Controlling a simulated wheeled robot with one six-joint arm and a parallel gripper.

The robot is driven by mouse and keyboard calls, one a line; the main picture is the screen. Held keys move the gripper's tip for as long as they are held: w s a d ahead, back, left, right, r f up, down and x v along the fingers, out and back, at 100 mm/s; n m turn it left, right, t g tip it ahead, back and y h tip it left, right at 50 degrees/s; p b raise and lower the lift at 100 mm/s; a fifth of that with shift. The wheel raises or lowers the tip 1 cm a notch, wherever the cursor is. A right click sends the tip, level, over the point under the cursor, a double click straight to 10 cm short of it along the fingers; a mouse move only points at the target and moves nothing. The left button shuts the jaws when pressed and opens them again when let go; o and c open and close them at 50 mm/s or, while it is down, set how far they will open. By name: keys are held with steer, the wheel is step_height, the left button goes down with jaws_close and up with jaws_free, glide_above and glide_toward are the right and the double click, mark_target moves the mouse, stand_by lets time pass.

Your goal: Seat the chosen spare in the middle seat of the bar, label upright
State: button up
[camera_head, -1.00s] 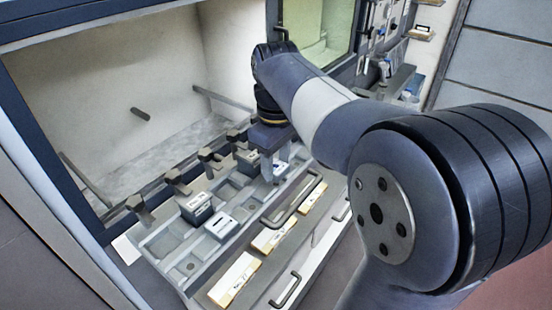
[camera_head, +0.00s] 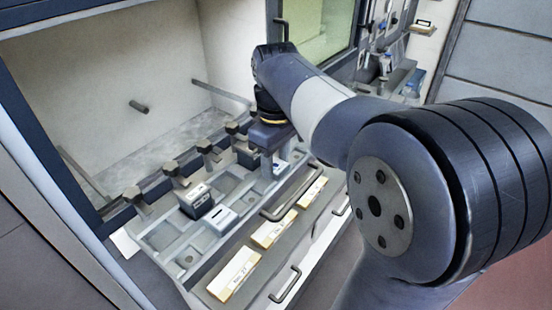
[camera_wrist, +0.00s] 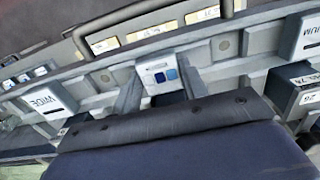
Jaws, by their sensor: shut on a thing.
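My gripper (camera_head: 272,168) points down over the right part of the grey tray-like bar (camera_head: 178,262) in the head view. Whether this block touches the bar is unclear. A pale grey block (camera_head: 222,219) and a dark block with a white label (camera_head: 196,201) stand to the left. The wrist view shows a pale block marked WIDE (camera_wrist: 45,101), upside down, and another reading "IUM" (camera_wrist: 308,36). The block's underside is hidden.
A dark rail with several hooked clamps (camera_head: 172,170) runs behind the bar, before an open chamber (camera_head: 110,90). A dark block (camera_head: 246,156) stands close left of my gripper. Yellow-white labels (camera_head: 234,275) and drawer handles (camera_head: 286,288) line the front.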

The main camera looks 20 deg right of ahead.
mark_target(276, 166)
steer(key=o, duration=1.1)
step_height(276, 166, up, 11)
steer(key=shift+f, duration=0.15)
step_height(276, 166, down, 11)
steer(key=shift+r, duration=0.4)
steer(key=shift+f, duration=0.1)
